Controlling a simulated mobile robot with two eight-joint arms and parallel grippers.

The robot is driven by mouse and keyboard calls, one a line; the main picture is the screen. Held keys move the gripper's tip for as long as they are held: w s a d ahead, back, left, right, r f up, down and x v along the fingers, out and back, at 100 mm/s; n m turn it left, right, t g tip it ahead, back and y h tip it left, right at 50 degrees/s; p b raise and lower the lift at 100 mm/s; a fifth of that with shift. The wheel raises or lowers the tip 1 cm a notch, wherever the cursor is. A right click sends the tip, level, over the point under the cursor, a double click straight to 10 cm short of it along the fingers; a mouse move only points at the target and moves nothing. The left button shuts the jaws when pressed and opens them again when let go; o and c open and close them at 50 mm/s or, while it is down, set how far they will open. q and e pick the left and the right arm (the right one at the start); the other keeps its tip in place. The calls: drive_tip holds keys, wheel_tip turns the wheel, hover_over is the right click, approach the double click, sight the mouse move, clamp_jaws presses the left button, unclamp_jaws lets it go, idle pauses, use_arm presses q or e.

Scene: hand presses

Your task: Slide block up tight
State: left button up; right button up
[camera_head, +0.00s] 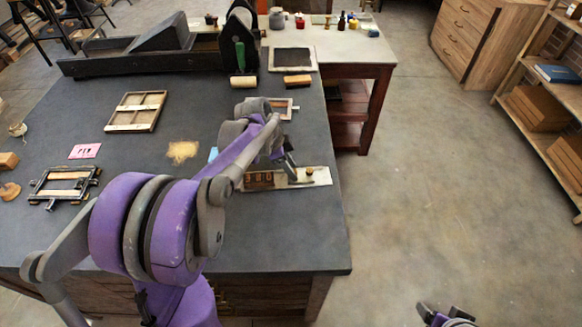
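A flat, light metal holder (318,182) lies near the right edge of the dark table. Brown blocks (262,180) with raised characters stand in its left part, partly behind my arm. A small block with a round knob (309,172) sits in the right part of the holder, with a gap between it and the brown blocks. My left gripper (290,172) is above the holder, between the brown blocks and the knob. Its fingers are small and dark, so its opening is unclear. My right gripper (446,316) shows only partly at the bottom edge, over the floor, away from the table.
A wooden divided tray (136,112), a pink card (85,151) and a dark frame (62,187) lie left on the table. A long black press (150,48) stands at the back. A small framed piece (283,108) lies just behind my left arm. Open floor is right.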

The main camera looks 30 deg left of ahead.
use_arm(q)
clamp_jaws()
idle(1.1)
